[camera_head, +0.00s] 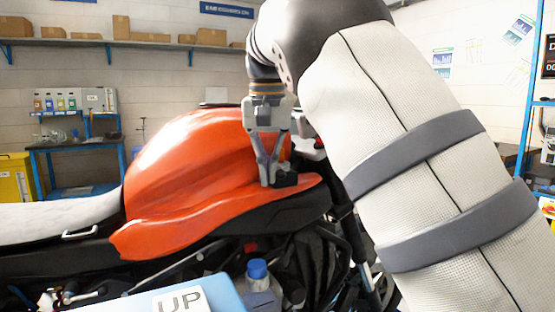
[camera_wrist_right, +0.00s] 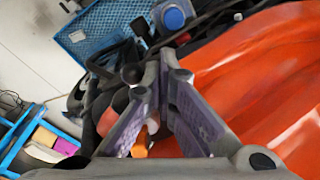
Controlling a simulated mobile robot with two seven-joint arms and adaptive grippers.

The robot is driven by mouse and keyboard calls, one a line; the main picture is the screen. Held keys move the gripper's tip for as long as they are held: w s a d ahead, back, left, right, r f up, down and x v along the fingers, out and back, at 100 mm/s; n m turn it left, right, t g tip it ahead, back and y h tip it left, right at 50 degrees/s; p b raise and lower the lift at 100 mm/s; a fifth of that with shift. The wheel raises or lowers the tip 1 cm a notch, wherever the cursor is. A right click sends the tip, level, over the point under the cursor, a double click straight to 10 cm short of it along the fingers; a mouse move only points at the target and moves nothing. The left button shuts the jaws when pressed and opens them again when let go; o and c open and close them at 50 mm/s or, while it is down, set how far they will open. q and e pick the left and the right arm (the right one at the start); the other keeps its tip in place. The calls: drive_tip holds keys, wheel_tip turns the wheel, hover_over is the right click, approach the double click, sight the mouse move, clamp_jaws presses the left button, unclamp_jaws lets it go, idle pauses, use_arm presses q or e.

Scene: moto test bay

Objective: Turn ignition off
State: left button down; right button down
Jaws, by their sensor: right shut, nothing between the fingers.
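The motorcycle's orange bodywork (camera_head: 195,160) fills the middle of the head view and the right side of the right wrist view (camera_wrist_right: 255,70). My right gripper (camera_head: 268,183) points down beside the bodywork, with its fingertips together and empty. A small black part (camera_head: 286,180) is right by the fingertips; I cannot tell whether it is the ignition or whether they touch. In the right wrist view, the closed fingertips (camera_wrist_right: 166,62) are near a black round knob (camera_wrist_right: 132,73). No ignition key can be clearly made out. My left gripper is not in view.
A blue-capped bottle (camera_head: 257,275) stands low in front of the motorcycle, near a light-blue box marked UP (camera_head: 215,293). The grey seat (camera_head: 65,217) is at left. A yellow bin (camera_head: 14,178) and blue workbench (camera_head: 75,147) stand behind. My right arm covers much of the right side.

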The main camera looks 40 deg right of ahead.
sight(287, 168)
drive_tip(key=shift+s+d, duration=0.25)
drive_tip(key=shift+s, duration=0.25)
drive_tip(key=shift+s+d, duration=0.3)
drive_tip(key=shift+s, duration=0.05)
drive_tip(key=shift+s+d, duration=0.25)
drive_tip(key=shift+s+d, duration=0.25)
drive_tip(key=shift+d, duration=0.1)
drive_tip(key=shift+r, duration=0.15)
